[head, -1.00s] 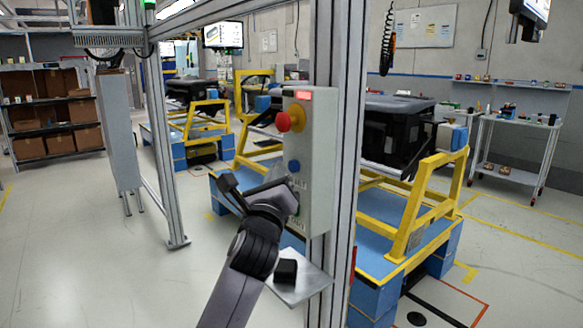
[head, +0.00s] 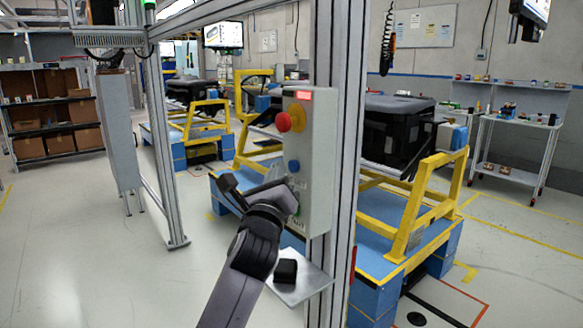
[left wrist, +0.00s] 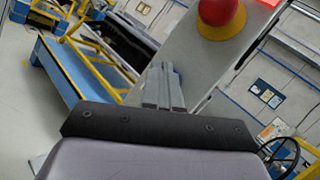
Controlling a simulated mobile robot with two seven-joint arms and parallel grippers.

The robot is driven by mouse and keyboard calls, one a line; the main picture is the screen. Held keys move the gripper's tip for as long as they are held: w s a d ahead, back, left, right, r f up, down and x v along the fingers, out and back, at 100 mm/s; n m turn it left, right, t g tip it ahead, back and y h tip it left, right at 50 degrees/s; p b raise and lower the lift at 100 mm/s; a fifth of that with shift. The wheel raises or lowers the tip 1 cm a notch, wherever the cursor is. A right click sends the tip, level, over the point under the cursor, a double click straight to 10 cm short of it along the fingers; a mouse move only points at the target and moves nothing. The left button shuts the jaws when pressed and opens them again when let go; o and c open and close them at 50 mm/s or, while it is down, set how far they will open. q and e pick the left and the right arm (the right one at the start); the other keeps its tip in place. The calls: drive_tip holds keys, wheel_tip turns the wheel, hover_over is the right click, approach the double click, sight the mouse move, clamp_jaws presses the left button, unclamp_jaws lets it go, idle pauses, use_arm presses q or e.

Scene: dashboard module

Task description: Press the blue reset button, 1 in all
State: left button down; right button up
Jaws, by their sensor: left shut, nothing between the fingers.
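The blue reset button (head: 294,166) is on the front of a grey control box (head: 318,190), below a red knob on a yellow base (head: 284,122). My left gripper (head: 280,169) is shut and empty, just left of the blue button in the head view. I cannot tell whether its tips touch the button or the box. In the left wrist view the shut fingers (left wrist: 165,72) point at the box face, below the red knob (left wrist: 221,14). My right gripper is not in view.
A lit red lamp (head: 303,95) is at the top of the box. The box is mounted on an aluminium post (head: 345,130). A small metal shelf with a black block (head: 286,271) sticks out below it. Yellow frames on blue bases (head: 410,220) stand behind. Floor at left is clear.

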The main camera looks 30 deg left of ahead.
use_arm(q)
drive_tip(key=shift+w, duration=0.1)
drive_tip(key=shift+w+d, duration=0.15)
drive_tip(key=shift+w, duration=0.15)
drive_tip(key=shift+w+d, duration=0.15)
drive_tip(key=shift+w, duration=0.25)
idle(0.8)
drive_tip(key=shift+s, duration=0.1)
drive_tip(key=shift+s+a+p, duration=0.3)
drive_tip(key=shift+s+p, duration=0.4)
drive_tip(key=shift+p, duration=0.05)
drive_tip(key=s, duration=0.1)
drive_tip(key=s+a+p, duration=0.1)
drive_tip(key=s, duration=0.1)
drive_tip(key=s+a+p, duration=0.1)
drive_tip(key=shift+s, duration=0.3)
